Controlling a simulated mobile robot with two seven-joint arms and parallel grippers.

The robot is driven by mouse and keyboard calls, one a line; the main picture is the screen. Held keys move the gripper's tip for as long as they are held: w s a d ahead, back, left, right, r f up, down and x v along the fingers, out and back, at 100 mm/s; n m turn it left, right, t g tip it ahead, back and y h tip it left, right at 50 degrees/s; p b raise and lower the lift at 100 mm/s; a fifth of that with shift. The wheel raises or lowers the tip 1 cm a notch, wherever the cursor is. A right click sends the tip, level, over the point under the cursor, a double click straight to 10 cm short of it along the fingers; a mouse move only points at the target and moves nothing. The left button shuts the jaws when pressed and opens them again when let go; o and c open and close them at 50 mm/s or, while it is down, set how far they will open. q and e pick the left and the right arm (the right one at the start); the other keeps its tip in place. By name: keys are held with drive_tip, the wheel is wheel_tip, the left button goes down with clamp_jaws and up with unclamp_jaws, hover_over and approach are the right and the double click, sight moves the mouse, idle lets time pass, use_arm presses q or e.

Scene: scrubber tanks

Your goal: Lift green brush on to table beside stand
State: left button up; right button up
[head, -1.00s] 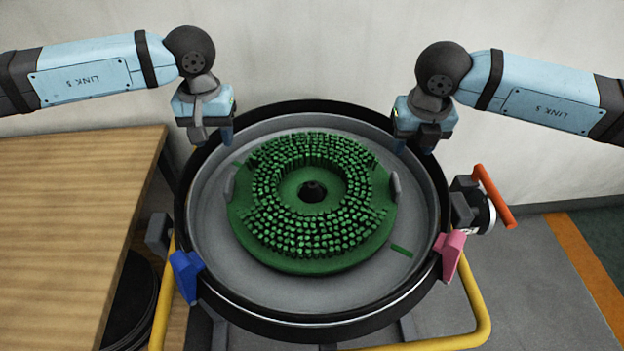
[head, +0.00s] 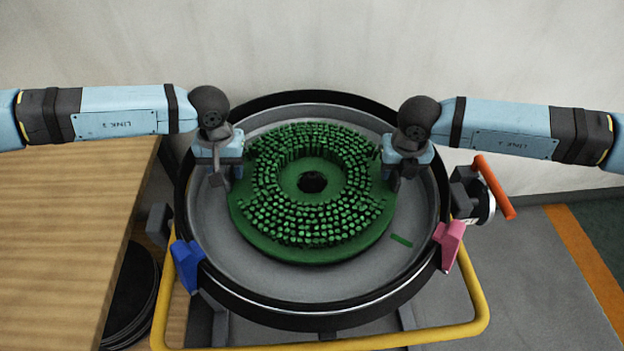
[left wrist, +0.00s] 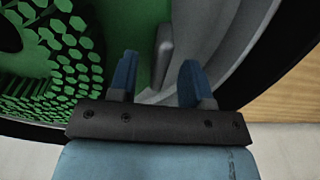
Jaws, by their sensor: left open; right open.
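The round green brush (head: 312,250) lies bristles up inside the grey basin of the stand (head: 215,262). It has a dark hole in its middle. My left gripper (head: 222,180) is at the brush's left edge. In the left wrist view the open blue fingers of my left gripper (left wrist: 158,80) point at a grey lug (left wrist: 165,58) beside the green disc, with the lug between them and nothing clasped. My right gripper (head: 396,184) is at the brush's right edge; its fingertips are mostly hidden. The wooden table (head: 60,240) is left of the stand.
The stand has a blue clip (head: 187,265), a pink clip (head: 449,245), an orange handle (head: 494,187) and a yellow tube frame (head: 478,300). Dark discs (head: 135,300) sit below the table's edge. The visible tabletop is clear. A wall is behind.

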use_arm(q)
drive_tip(key=shift+f, duration=0.8)
use_arm(e)
drive_tip(key=shift+w+f, duration=0.1)
drive_tip(key=shift+f, duration=0.7)
use_arm(q)
clamp_jaws()
use_arm(e)
clamp_jaws()
use_arm(q)
drive_tip(key=shift+r, duration=0.1)
use_arm(e)
drive_tip(key=shift+r, duration=0.1)
